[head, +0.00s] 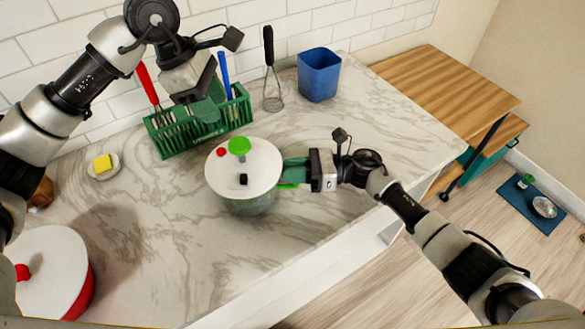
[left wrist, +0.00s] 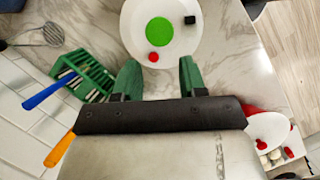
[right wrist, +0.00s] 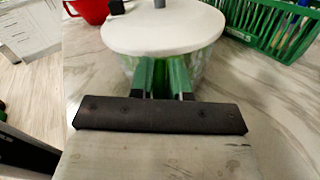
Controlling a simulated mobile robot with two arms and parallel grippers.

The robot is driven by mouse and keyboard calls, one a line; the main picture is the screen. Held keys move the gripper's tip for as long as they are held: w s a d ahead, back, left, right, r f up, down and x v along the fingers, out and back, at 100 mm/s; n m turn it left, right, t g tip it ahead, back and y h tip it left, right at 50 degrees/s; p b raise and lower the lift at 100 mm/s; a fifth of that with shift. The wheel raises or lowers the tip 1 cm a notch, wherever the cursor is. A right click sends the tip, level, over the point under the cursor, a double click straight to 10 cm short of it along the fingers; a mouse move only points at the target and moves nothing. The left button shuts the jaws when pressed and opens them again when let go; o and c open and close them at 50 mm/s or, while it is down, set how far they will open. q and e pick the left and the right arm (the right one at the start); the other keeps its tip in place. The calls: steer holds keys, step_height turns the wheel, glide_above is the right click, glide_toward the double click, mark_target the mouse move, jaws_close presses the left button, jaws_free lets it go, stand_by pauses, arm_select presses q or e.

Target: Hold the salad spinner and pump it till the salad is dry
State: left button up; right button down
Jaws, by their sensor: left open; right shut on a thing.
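The salad spinner has a white lid (head: 262,165) with a green pump knob (head: 239,146), a red button (head: 221,152) and a small black block. Its see-through greenish bowl (head: 250,206) stands upright on the counter. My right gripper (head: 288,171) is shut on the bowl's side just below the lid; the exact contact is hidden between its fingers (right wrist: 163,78). My left gripper (head: 212,108) is open and empty, behind and above the spinner. In the left wrist view, the knob (left wrist: 159,31) lies ahead, between and beyond the open fingers (left wrist: 158,78).
A green rack (head: 190,140) with red- and blue-handled utensils stands behind the spinner. A whisk (head: 270,75), a blue bin (head: 319,75) and a yellow sponge (head: 103,162) are farther out. A red pot with a white lid (head: 50,265) stands front left. The counter's front edge is close by.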

arm_select(q)
steer(key=shift+d+r, duration=0.1)
steer(key=shift+d, duration=0.25)
steer(key=c, duration=0.5)
steer(key=shift+s+d+r+n+y, duration=0.1)
steer(key=shift+d+r+n+y, duration=0.1)
steer(key=shift+d+n+y, duration=0.8)
jaws_close()
steer(key=shift+d+f+n+y, duration=0.2)
steer(key=shift+f+n+y, duration=0.3)
steer(key=shift+f+n, duration=1)
steer(key=shift+d+f+n+y, duration=0.2)
steer(key=shift+f+n+y, duration=0.3)
steer(key=shift+f+n, duration=1)
steer(key=shift+f+m, duration=0.25)
steer(key=shift+m, duration=0.05)
